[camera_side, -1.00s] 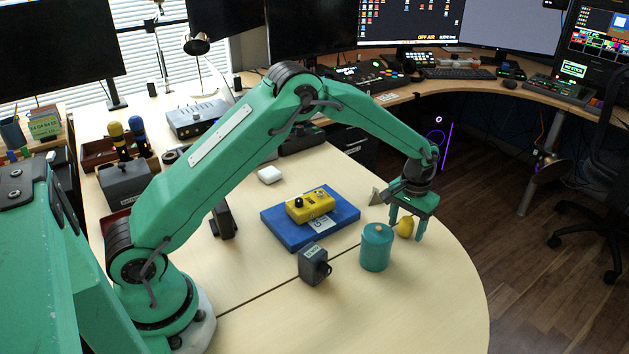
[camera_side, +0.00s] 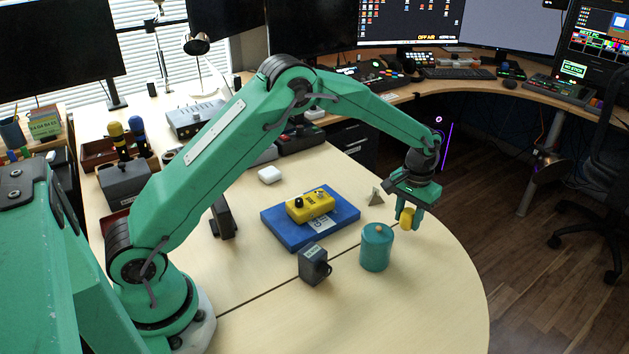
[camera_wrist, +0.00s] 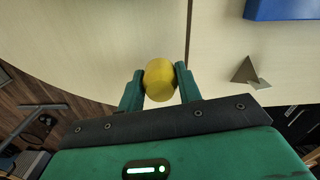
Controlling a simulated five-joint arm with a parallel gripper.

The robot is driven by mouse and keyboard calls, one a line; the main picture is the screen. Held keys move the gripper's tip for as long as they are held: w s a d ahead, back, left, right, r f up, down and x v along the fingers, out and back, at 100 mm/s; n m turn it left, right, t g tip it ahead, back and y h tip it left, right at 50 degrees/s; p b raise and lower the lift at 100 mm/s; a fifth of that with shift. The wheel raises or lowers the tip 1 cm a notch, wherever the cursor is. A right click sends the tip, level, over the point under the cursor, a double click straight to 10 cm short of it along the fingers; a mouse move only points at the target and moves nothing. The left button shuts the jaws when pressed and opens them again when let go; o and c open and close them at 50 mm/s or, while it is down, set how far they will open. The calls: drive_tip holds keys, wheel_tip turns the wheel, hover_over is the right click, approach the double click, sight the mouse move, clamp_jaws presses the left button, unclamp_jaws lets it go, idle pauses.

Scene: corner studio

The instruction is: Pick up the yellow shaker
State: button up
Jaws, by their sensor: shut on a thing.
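The yellow shaker (camera_side: 407,218) is a small rounded yellow thing near the right part of the table. My gripper (camera_side: 409,219) is shut on it, one finger on each side. In the wrist view the shaker (camera_wrist: 160,80) sits between the two green fingers of my gripper (camera_wrist: 160,86), both touching it. In the side view the fingers hide part of it. It looks raised a little above the table, and its base is hard to see.
A teal lidded canister (camera_side: 376,248) stands close by, left of the shaker. A small grey pyramid (camera_side: 376,197) is behind. A blue book (camera_side: 283,232) bears a yellow box (camera_side: 310,206). A dark grey block (camera_side: 313,266) stands in front. The table's front right is clear.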

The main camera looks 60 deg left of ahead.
drive_tip(key=shift+r, duration=0.9)
drive_tip(key=s+d+r, duration=0.6)
drive_tip(key=s+d, duration=0.1)
drive_tip(key=d, duration=0.2)
drive_tip(key=shift+d+r, duration=0.15)
drive_tip(key=shift+r, duration=0.15)
